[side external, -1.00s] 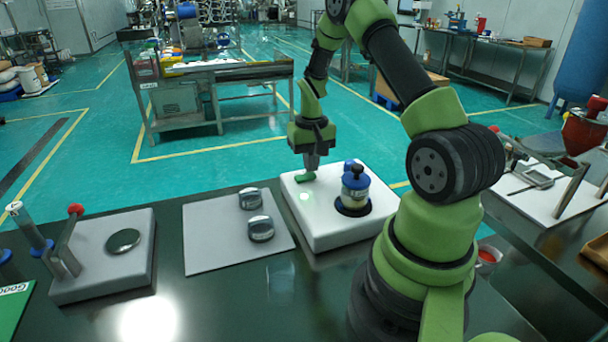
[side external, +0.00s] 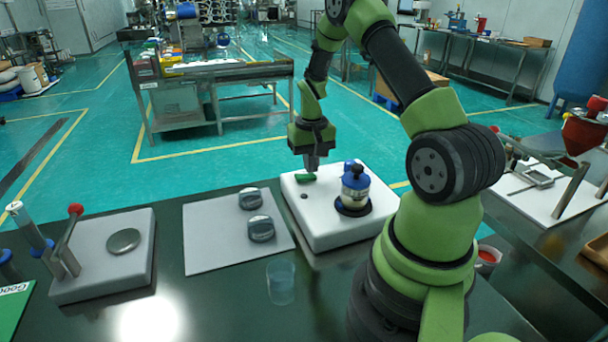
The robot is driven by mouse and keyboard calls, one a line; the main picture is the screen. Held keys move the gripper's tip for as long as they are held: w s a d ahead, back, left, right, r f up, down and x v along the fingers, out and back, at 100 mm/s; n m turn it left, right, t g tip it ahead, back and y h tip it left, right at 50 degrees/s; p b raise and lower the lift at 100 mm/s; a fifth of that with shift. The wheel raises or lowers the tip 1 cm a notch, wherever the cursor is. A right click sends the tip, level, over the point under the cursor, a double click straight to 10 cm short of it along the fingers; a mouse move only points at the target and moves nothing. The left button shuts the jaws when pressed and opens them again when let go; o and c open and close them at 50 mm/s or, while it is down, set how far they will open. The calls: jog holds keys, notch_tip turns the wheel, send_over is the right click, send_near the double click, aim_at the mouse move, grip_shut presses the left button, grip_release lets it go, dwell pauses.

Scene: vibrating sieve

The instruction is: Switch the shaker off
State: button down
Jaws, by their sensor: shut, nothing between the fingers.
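The shaker is a white box (side external: 335,233) on the dark bench. On it stands a jar-like sieve stack (side external: 353,190) with a blue lid and black knob. A green switch (side external: 306,178) sits at the box's back left. A small dark round spot (side external: 304,196), apparently an unlit lamp, lies in front of the switch. My gripper (side external: 312,165) is shut and empty, pointing down right at the switch. Its tips partly overlap the switch's back edge, and I cannot tell whether they touch it.
A grey mat (side external: 220,240) left of the shaker holds two round metal-and-dark pieces (side external: 260,229). A faint translucent cup-like shape (side external: 280,282) shows in front of the shaker. A grey press-like stand (side external: 105,280) with a red-knobbed lever is at the left.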

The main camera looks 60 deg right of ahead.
jog(key=shift+r, duration=3.1)
jog(key=s+a+r+n+t, duration=0.2)
jog(key=a+r+t, duration=0.1)
jog(key=a+r, duration=0.55)
jog(key=s+a+r+n+t, duration=0.1)
jog(key=s+a+r+t, duration=0.1)
jog(key=a+r, duration=0.7)
jog(key=s+a+n+t+y, duration=0.2)
jog(key=s+a, duration=0.5)
jog(key=shift+s+a+r, duration=0.25)
jog(key=shift+s+r, duration=0.05)
